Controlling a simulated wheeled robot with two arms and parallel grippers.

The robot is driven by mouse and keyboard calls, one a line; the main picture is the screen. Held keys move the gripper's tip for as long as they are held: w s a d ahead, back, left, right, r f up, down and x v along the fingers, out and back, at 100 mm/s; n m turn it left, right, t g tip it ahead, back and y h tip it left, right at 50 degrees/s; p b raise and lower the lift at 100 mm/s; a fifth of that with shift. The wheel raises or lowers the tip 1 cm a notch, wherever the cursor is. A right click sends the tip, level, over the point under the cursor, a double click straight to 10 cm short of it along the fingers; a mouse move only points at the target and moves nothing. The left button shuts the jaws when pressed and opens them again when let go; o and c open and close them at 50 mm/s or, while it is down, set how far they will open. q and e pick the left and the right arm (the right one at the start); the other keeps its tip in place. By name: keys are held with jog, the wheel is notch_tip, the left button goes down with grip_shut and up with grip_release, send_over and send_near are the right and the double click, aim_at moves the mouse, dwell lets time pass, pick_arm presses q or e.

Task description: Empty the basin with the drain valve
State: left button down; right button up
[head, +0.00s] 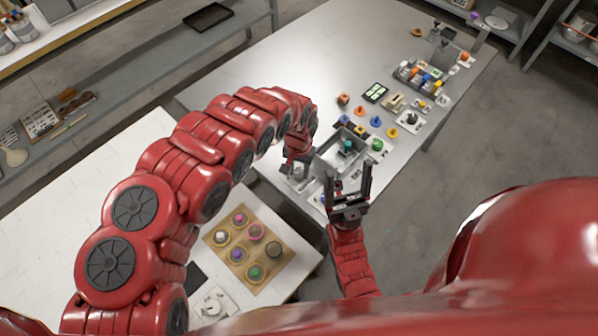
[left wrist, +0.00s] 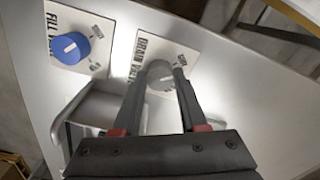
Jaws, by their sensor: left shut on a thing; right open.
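The drain valve (left wrist: 158,73) is a grey round knob on a white plate lettered DRAIN VALVE, in the left wrist view. My left gripper (left wrist: 161,80) is shut on this knob, with one finger on each side. In the head view my left gripper (head: 292,170) is at the near left end of the grey basin (head: 322,160) and hides the valve. A teal object (head: 347,146) shows inside the basin; the liquid level is unclear. My right gripper (head: 349,188) is open and empty, just in front of the basin.
A blue fill valve knob (left wrist: 70,48) sits beside the drain valve. Coloured knobs, including a green one (head: 376,145), and a small dark panel (head: 375,92) stand beyond the basin. A brown tray (head: 215,236) of paint pots is on the white table. The grey table's left part is clear.

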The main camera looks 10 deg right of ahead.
pick_arm(q)
jog(key=shift+n+b, duration=0.4)
jog(key=shift+n, duration=0.5)
jog(key=shift+c, duration=2.2)
grip_release()
jog(key=shift+r, duration=0.1)
